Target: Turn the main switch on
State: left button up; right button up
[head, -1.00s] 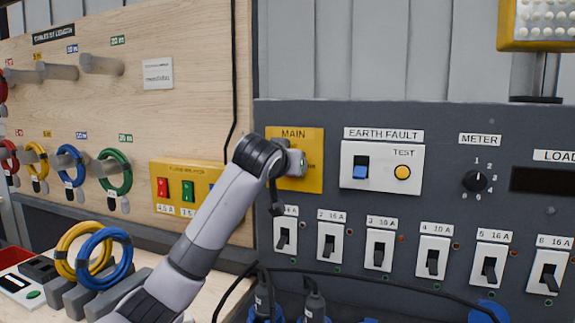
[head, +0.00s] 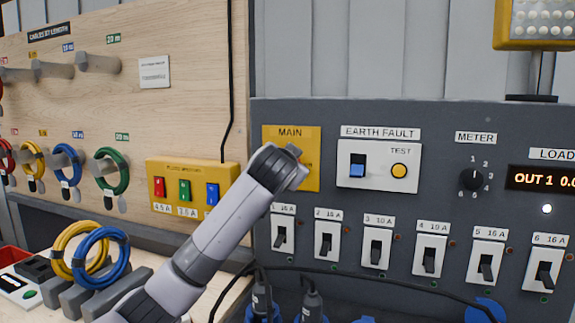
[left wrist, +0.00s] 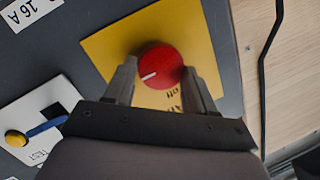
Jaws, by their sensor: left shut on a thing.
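The main switch is a red rotary knob (left wrist: 160,66) with a white mark, on a yellow plate (left wrist: 105,45) in the left wrist view. The mark points to the left of that view, not at the partly hidden lettering below the knob. My left gripper (left wrist: 160,78) has one finger on each side of the knob and is shut on it. In the head view the yellow MAIN plate (head: 290,134) shows, but my left wrist hides the knob and fingertips. My right gripper is in neither view.
Right of the plate are the earth-fault switch (head: 357,165) and yellow test button (head: 399,171). A row of breakers (head: 327,243) runs below. The load display (head: 545,178) reads OUT 1, and a white lamp (head: 547,209) glows. Coloured fuses (head: 185,190) sit left of my arm.

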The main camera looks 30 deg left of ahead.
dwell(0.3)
pick_arm(q)
jog(key=o, duration=1)
jog(key=shift+s, duration=0.1)
jog(key=shift+b+v, duration=0.95)
jog(key=shift+v, duration=2.55)
jog(key=shift+d, duration=0.1)
